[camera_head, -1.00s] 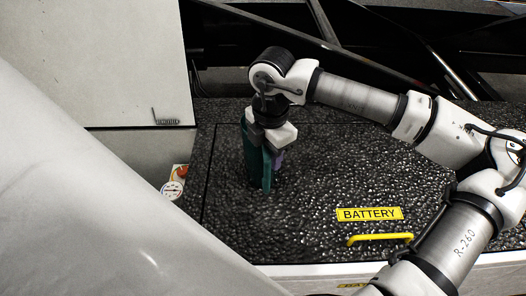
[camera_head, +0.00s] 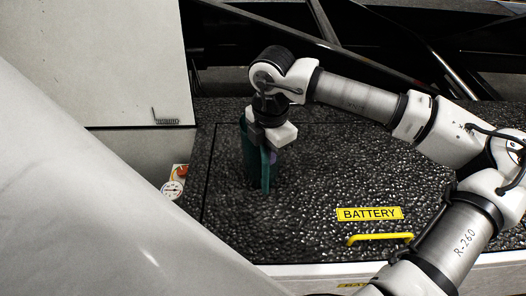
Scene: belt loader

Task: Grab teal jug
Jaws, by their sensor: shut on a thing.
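The teal jug (camera_head: 252,165) stands on the black textured deck, left of the middle of the view. My gripper (camera_head: 268,150) points down over it and is shut on it, at the jug's right side. My gripper's body hides the jug's upper part, and the fingertips are hard to make out against the jug.
The black deck (camera_head: 310,180) has free room to the right of the jug. A yellow BATTERY label (camera_head: 369,214) and a yellow handle (camera_head: 380,238) are at the front right. A gauge (camera_head: 172,190) and a grey-white panel (camera_head: 130,60) are to the left.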

